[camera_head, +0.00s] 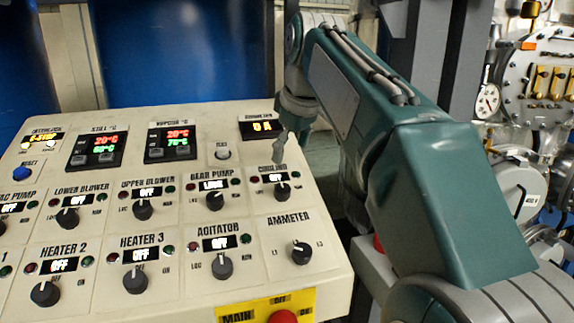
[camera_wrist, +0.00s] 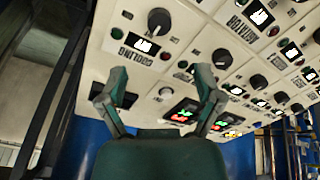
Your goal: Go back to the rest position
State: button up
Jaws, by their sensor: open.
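My gripper (camera_wrist: 161,76) is open in the wrist view, its two fingers apart with nothing between them. It faces the control panel (camera_wrist: 187,65), and the cooling knob (camera_wrist: 159,20) shows beyond the fingertips. In the head view my green arm reaches over the panel's right edge. My gripper (camera_head: 281,148) hangs near the cooling label, just above the cooling knob (camera_head: 282,190). The cooling display (camera_head: 274,177) appears to read OFF. Whether the fingertips touch the panel cannot be told.
The panel carries several knobs, including the ammeter knob (camera_head: 301,252) and the agitator knob (camera_head: 222,267). A red button (camera_head: 283,317) sits on yellow at the bottom edge. Blue tanks (camera_head: 180,50) stand behind. A gauge (camera_head: 487,101) and piping are at right.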

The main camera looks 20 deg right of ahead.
jog(key=shift+s+r, duration=0.1)
jog(key=shift+r, duration=0.1)
jog(key=s+f+m+t, duration=0.1)
jog(key=s+f+m, duration=0.5)
jog(key=s+f, duration=1.7)
notch_tip(320, 180, down, 2)
jog(key=shift+a+m+h, duration=0.3)
jog(key=shift+m+h, duration=0.1)
